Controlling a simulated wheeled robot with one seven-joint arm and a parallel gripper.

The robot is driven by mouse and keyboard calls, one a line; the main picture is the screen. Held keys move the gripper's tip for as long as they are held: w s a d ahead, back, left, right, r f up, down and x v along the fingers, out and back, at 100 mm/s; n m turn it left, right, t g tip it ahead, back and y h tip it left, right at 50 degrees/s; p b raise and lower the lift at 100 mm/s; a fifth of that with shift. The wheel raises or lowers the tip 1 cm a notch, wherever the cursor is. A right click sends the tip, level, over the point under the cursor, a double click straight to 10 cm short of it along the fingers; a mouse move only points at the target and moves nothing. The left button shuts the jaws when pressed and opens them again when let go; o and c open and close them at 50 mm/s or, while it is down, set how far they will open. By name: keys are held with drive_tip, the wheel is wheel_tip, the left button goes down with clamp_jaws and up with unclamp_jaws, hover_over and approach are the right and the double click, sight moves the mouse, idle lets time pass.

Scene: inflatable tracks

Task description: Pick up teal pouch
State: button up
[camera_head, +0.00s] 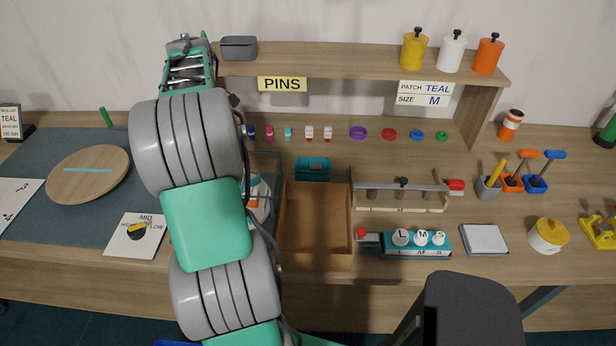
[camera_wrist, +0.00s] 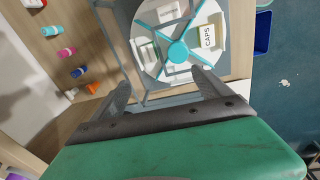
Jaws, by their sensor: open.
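A small teal item (camera_head: 312,168) lies on the bench just behind the open wooden tray in the head view. It is the likeliest teal pouch, but its details are too small to be sure. I do not make it out in the wrist view. My gripper (camera_wrist: 160,79) is open and empty in the wrist view. Its fingers point toward a round white carousel (camera_wrist: 209,60) with teal spokes and a CAPS label, with a visible gap to it. In the head view my arm hides the gripper's fingers and much of the carousel.
The wooden tray (camera_head: 316,225) looks empty. A wooden rack (camera_head: 400,204) and a teal block with L, M, S knobs (camera_head: 418,242) stand to its right. A shelf (camera_head: 350,62) runs along the back. A round board (camera_head: 88,174) lies on the left mat.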

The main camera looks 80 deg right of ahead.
drive_tip(key=shift+g, duration=0.3)
drive_tip(key=s+d+f, duration=0.1)
drive_tip(key=s+d, duration=0.1)
drive_tip(key=d, duration=0.1)
drive_tip(key=s+d+f, duration=0.2)
drive_tip(key=s+d, duration=0.1)
drive_tip(key=s+d+f, duration=0.2)
drive_tip(key=s+d, duration=0.1)
drive_tip(key=shift+s, duration=0.15)
drive_tip(key=y, duration=0.1)
hover_over(313, 166)
drive_tip(key=shift+n, duration=0.4)
drive_tip(key=f, duration=0.4)
drive_tip(key=w+f+b, duration=0.1)
drive_tip(key=f, duration=0.3)
drive_tip(key=f+p, duration=0.1)
drive_tip(key=f, duration=0.2)
drive_tip(key=s+f+p, duration=0.1)
drive_tip(key=f, duration=0.2)
drive_tip(key=shift+d+r, duration=0.1)
drive_tip(key=c, duration=1.5)
